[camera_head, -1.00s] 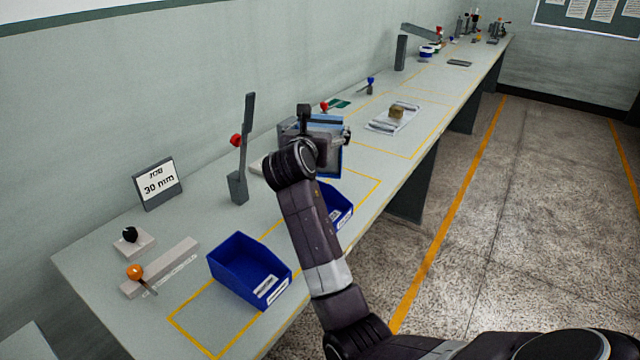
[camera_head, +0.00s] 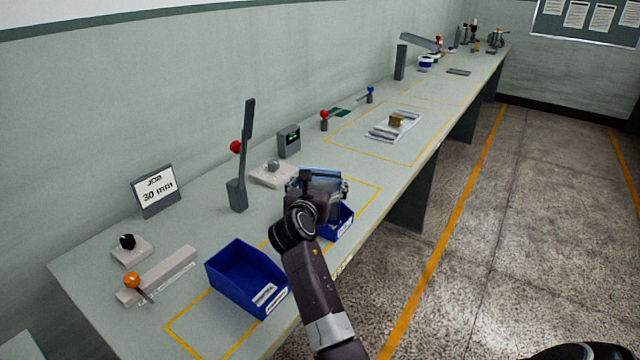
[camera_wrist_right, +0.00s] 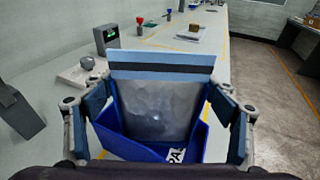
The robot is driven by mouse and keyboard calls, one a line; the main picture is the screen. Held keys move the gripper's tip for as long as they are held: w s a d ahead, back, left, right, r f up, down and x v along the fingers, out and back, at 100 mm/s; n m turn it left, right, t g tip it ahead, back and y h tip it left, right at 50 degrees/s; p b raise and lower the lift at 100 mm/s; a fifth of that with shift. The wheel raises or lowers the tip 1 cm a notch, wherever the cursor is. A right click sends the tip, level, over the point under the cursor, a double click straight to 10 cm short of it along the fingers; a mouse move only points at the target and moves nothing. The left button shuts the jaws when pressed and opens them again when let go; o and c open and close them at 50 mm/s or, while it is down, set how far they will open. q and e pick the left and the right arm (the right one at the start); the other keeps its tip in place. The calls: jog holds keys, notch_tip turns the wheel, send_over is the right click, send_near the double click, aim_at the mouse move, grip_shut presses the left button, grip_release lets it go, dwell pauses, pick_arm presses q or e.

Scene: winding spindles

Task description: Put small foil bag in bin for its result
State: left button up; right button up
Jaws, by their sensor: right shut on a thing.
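The small foil bag (camera_wrist_right: 155,108) is silvery with a blue band along its top, and it shows upright between the fingers in the right wrist view. My right gripper (camera_wrist_right: 160,112) is shut on it and holds it over a blue bin (camera_wrist_right: 190,148). In the head view my right gripper (camera_head: 318,186) hides most of the bag and part of that bin (camera_head: 338,222). A second blue bin (camera_head: 245,275) stands nearer on the bench and looks empty. The label on the farther bin is only partly readable. My left gripper is not in view.
A dark lever post (camera_head: 240,180) with a red knob and a small display box (camera_head: 289,140) stand towards the wall. A sign reading 30 mm (camera_head: 155,190) is at the left. The aisle floor is free.

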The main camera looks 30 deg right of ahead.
jog(key=o, duration=1.4)
jog(key=shift+s+a+r, duration=0.1)
jog(key=shift+r, duration=0.05)
jog(key=shift+s+a+r+p, duration=0.1)
jog(key=shift+s+a+p, duration=0.1)
jog(key=shift+p, duration=0.3)
jog(key=p+v, duration=0.7)
jog(key=v, duration=0.4)
jog(key=shift+s, duration=0.1)
